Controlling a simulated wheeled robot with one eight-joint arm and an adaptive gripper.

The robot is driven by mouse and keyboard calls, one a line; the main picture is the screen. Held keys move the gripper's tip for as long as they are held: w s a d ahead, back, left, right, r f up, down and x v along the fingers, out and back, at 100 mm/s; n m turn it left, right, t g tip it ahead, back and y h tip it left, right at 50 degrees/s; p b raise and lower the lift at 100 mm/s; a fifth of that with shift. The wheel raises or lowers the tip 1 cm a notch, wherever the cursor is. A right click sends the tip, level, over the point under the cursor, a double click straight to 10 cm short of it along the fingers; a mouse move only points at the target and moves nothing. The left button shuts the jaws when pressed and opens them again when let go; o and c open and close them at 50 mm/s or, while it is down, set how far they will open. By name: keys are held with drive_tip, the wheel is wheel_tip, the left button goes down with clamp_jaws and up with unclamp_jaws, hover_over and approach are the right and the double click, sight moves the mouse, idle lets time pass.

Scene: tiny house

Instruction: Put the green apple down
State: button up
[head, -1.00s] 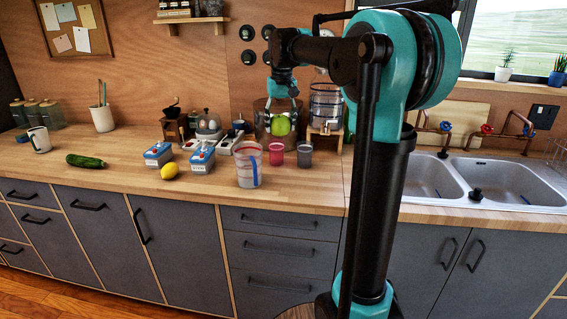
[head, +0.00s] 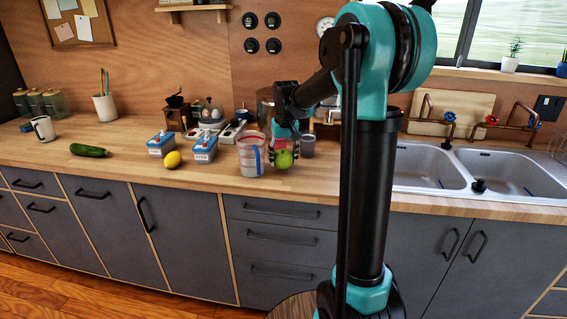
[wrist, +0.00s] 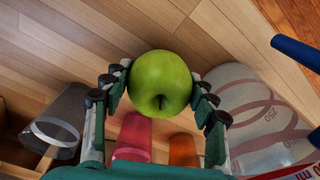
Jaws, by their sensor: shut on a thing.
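The green apple (head: 284,160) is low over the front part of the wooden counter (head: 215,182), right of the clear measuring cup (head: 250,158). My gripper (head: 283,150) is shut on the apple from above. In the wrist view the apple (wrist: 160,82) sits between the two fingers of my gripper (wrist: 160,90), its stem side facing the camera. I cannot tell whether the apple touches the counter.
A pink cup (wrist: 133,135), an orange cup (wrist: 183,150) and a dark grey cup (head: 307,145) stand close by. A lemon (head: 172,159), blue-and-white boxes (head: 205,149) and a cucumber (head: 89,150) lie to the left. The sink (head: 505,170) is to the right.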

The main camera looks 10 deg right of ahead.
sight(285, 154)
drive_tip(key=shift+f, duration=0.85)
drive_tip(key=o, duration=1.3)
drive_tip(key=shift+c, duration=0.2)
drive_tip(key=r, duration=0.3)
drive_tip(key=s+r, duration=0.1)
drive_tip(key=r, duration=0.7)
drive_tip(key=shift+s+d, duration=0.1)
drive_tip(key=shift+s, duration=0.05)
drive_tip(key=shift+o, duration=0.4)
drive_tip(key=shift+r, duration=0.3)
drive_tip(key=shift+s+r, duration=0.1)
drive_tip(key=shift+s, duration=0.1)
